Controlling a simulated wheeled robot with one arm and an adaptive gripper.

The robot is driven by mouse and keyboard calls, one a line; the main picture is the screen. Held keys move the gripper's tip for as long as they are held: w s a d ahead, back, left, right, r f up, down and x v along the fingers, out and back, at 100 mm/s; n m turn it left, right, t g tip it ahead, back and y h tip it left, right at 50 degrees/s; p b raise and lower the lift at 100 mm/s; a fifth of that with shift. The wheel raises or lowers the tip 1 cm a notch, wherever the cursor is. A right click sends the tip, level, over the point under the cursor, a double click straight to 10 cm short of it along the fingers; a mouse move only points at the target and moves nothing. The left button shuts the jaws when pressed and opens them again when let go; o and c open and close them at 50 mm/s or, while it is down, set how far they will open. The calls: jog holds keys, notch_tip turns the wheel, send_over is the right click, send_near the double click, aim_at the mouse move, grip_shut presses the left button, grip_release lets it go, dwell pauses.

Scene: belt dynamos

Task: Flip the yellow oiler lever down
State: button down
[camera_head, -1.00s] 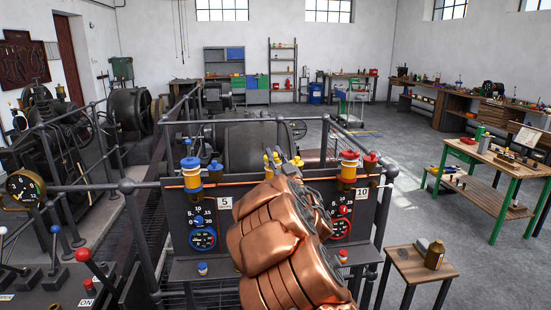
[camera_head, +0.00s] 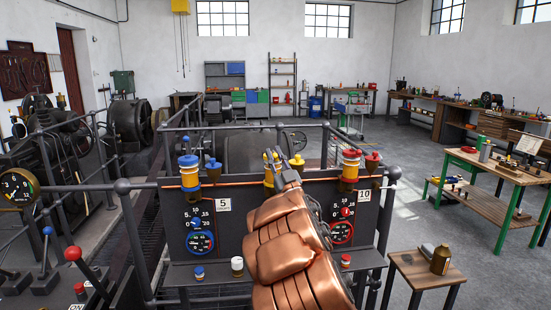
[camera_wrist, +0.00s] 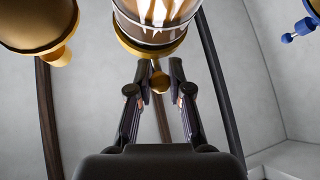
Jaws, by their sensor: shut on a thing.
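The yellow oiler (camera_head: 268,180) stands on top of the dark panel in the head view, partly hidden behind my gripper (camera_head: 272,157). A small yellow-topped lever (camera_head: 297,161) stands just right of the gripper. In the wrist view my gripper (camera_wrist: 160,67) has its fingertips close on either side of a small brass-yellow ball (camera_wrist: 159,81). The ball sits under the brass rim of a glass oiler cup (camera_wrist: 158,15). The jaws are shut on this ball; the contact is hard to see.
A blue oiler (camera_head: 188,172) and blue lever (camera_head: 213,165) stand left, a red oiler (camera_head: 349,170) and red lever (camera_head: 372,161) right. Dials face the front of the panel (camera_head: 232,225). Dark railings surround it. A wooden stool (camera_head: 410,268) with a bottle stands right.

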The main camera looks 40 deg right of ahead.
jog(key=c, duration=1.1)
grip_release()
jog(key=shift+o, duration=0.2)
jog(key=v, duration=1.2)
jog(key=shift+f, duration=0.1)
